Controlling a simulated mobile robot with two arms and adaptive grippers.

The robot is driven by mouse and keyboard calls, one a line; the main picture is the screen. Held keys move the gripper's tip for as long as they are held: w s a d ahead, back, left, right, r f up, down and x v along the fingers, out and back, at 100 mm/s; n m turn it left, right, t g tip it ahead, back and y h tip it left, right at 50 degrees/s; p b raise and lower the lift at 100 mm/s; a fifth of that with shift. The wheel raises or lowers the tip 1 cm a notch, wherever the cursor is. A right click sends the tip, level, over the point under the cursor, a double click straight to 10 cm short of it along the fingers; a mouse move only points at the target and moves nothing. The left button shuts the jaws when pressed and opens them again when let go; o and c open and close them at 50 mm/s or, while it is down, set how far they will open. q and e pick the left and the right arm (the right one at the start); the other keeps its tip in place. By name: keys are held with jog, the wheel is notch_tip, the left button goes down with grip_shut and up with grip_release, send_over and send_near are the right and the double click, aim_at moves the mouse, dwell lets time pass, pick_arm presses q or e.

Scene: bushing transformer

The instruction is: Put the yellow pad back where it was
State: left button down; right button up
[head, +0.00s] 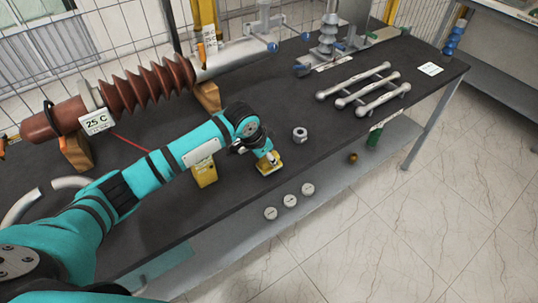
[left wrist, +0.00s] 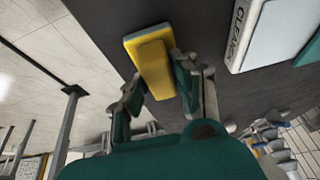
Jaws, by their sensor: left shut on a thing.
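The yellow pad (head: 270,168) is at the front edge of the dark bench, at the tip of my left gripper (head: 266,158). In the left wrist view the pad (left wrist: 153,62) is a flat yellow block with a raised ridge and a greenish edge. My left gripper (left wrist: 160,88) is shut on its ridge, one finger on each side. I cannot tell whether the pad touches the bench top. My right gripper is not in view.
A hex nut (head: 300,134) and several metal rods (head: 355,90) lie to the right. A brown ribbed bushing (head: 148,88) lies behind.

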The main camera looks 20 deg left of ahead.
pick_arm(q)
jog(key=shift+f, duration=0.1)
jog(key=c, duration=1)
grip_release()
jog(key=shift+c, duration=0.2)
jog(key=b+v, duration=0.1)
jog(key=v, duration=1.1)
